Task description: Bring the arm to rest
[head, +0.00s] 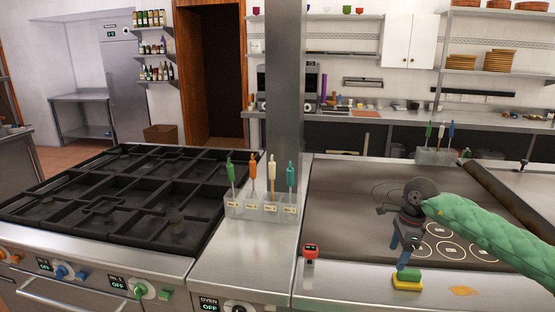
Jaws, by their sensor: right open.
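My right arm (490,228), in a green quilted sleeve, reaches in from the right edge over the flat dark griddle (345,215). My right gripper (401,256) points down near the griddle's front edge and is open, with nothing seen in it. A yellow and green sponge (407,281) lies on the steel front ledge just below the gripper in the picture. I cannot tell how much height lies between them. My left gripper is not in view.
A clear holder (262,209) with several coloured-handle tools stands left of the griddle, by a steel post (285,80). A red-topped timer (310,251) sits at the griddle's front left. Another tool holder (437,155) stands behind. Black burner grates (120,195) fill the left.

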